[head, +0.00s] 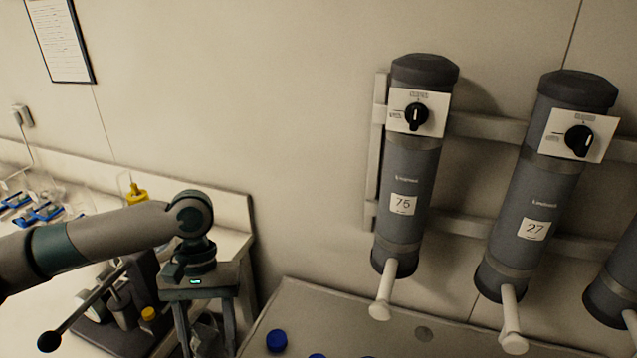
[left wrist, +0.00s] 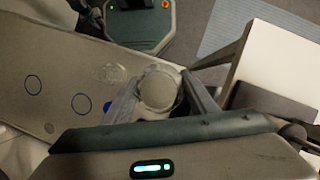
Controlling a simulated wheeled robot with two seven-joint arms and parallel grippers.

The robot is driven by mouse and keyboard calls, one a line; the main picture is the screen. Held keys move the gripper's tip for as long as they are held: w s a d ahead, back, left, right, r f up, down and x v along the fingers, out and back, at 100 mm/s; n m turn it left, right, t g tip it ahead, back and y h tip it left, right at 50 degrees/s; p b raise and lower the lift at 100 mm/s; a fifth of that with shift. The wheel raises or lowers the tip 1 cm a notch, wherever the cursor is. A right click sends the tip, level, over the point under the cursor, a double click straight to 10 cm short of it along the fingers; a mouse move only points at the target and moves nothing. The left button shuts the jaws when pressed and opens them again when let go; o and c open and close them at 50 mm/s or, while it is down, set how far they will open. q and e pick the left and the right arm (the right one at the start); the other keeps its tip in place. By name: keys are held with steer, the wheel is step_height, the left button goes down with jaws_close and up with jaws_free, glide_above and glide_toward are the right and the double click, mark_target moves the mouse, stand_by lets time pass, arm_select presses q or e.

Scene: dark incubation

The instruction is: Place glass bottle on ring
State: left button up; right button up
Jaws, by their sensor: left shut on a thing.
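My left gripper (head: 206,340) comes down from the left in the head view. Its fingers are shut on a glass bottle (head: 205,334), partly hidden between them. In the left wrist view the bottle's round pale top (left wrist: 158,88) sits between the fingers of the left gripper (left wrist: 160,92).
A clear round glass item (left wrist: 112,73) is on the surface just left of the bottle. A blue cap (head: 277,340) lies on the counter. Grey wall cylinders (head: 407,165) with white spouts overhang it. A lever device (head: 120,305) stands beside my arm.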

arm_select(q)
steer(key=shift+s+a+r+m+y, duration=0.3)
steer(key=shift+a+r+m, duration=0.2)
steer(key=shift+r+m, duration=0.2)
steer(key=shift+f, duration=0.1)
stand_by(1.5)
steer(key=w+x, duration=0.1)
steer(key=x, duration=1.3)
steer(key=shift+w+f, duration=0.25)
steer(key=shift+f, duration=0.15)
